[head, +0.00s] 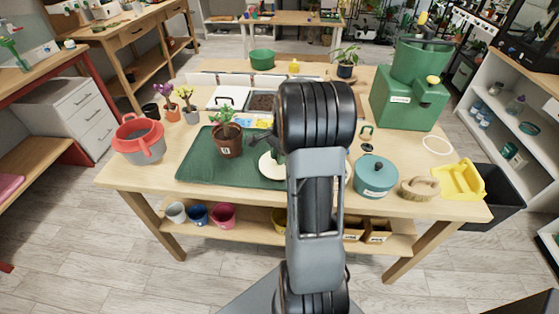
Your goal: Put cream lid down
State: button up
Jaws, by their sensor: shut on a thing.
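The cream lid (270,167) shows as a pale round disc over the right part of the dark green mat (205,172). My arm hides its right side. My gripper (275,151) is mostly hidden behind my own arm, at the lid's upper edge, and is shut on the lid. I cannot tell whether the lid touches the mat or hangs just above it.
A brown pot with a leafy plant (228,141) stands on the mat, left of the lid. A teal lidded pot (375,177), a brush (420,187) and a yellow scoop (458,181) are at right. A red-rimmed grey bucket (139,141) stands left. The mat's front left is clear.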

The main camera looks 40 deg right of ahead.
jog(key=shift+f, duration=1.1)
jog(key=shift+f, duration=0.15)
jog(key=o, duration=0.9)
notch_tip(320, 180, up, 12)
jog(key=d, duration=0.2)
jog(key=s+a+r+n+t+h, duration=0.1)
jog(key=s+a+n, duration=0.1)
jog(key=a+n, duration=0.3)
jog(key=s+a+r+n, duration=0.2)
jog(key=a+n, duration=0.1)
jog(key=a, duration=0.5)
jog(key=s+a+f+n+t, duration=0.2)
jog(key=s+a+n, duration=0.6)
jog(key=a+n, duration=0.2)
jog(key=shift+s+f+h+p, duration=0.2)
jog(key=shift+f+h+p, duration=0.1)
jog(key=shift+f, duration=0.1)
